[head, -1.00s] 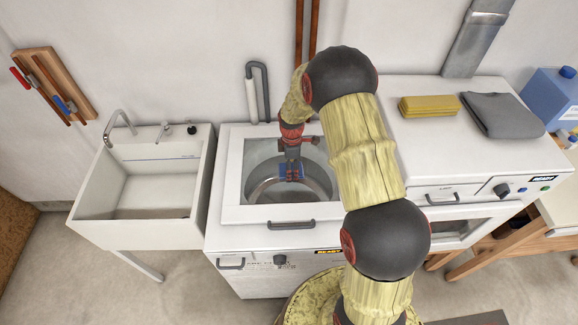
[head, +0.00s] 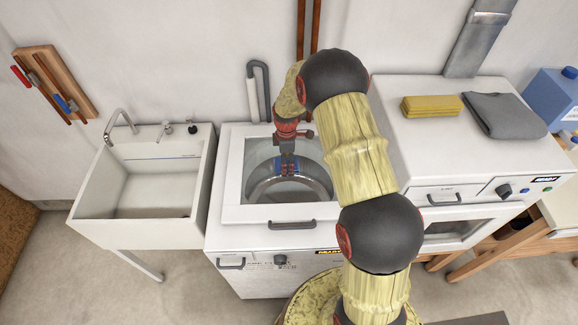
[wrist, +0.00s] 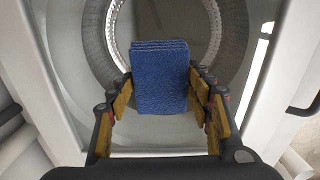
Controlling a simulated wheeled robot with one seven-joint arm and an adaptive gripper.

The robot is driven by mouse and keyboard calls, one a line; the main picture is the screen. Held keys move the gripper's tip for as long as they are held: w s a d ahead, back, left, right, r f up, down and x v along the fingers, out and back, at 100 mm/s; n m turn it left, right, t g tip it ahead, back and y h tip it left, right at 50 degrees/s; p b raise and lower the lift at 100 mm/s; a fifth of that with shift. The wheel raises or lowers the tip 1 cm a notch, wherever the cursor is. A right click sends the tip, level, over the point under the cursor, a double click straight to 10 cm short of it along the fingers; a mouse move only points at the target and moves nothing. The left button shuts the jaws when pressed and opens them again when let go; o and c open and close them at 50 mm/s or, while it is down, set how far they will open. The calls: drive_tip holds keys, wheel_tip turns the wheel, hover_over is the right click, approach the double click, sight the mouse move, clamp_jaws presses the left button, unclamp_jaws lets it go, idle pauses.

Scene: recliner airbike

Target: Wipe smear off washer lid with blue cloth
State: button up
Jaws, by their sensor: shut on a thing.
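The washer (head: 270,255) stands in the middle, with a glass-windowed lid (head: 235,212) on top and the round drum showing through it. My gripper (head: 287,170) is over the left-middle part of the lid window. It is shut on the folded blue cloth (wrist: 160,78), which sits between the yellow-padded fingers in the wrist view. In the head view only a bit of the blue cloth (head: 279,165) shows beside the fingers. I cannot tell whether the cloth touches the glass. No smear can be made out clearly; the cloth and gripper hide part of the lid.
A white sink (head: 150,232) with a faucet stands left of the washer. At right, a white dryer (head: 440,165) carries a yellow sponge-like block (head: 432,106) and a folded grey cloth (head: 505,115). A dark lid handle (head: 292,224) sticks up at the lid's front edge.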

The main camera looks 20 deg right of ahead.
sight(289, 178)
drive_tip(key=shift+s+a, duration=0.2)
drive_tip(key=shift+s, duration=0.5)
drive_tip(key=shift+s+a+f, duration=0.1)
drive_tip(key=shift+s+a, duration=0.1)
drive_tip(key=shift+s, duration=0.65)
drive_tip(key=shift+s+a+f, duration=0.1)
drive_tip(key=shift+s+a, duration=0.1)
drive_tip(key=shift+s, duration=0.6)
drive_tip(key=shift+w+r+p, duration=0.2)
drive_tip(key=shift+r+p, duration=0.9)
drive_tip(key=shift+r, duration=0.5)
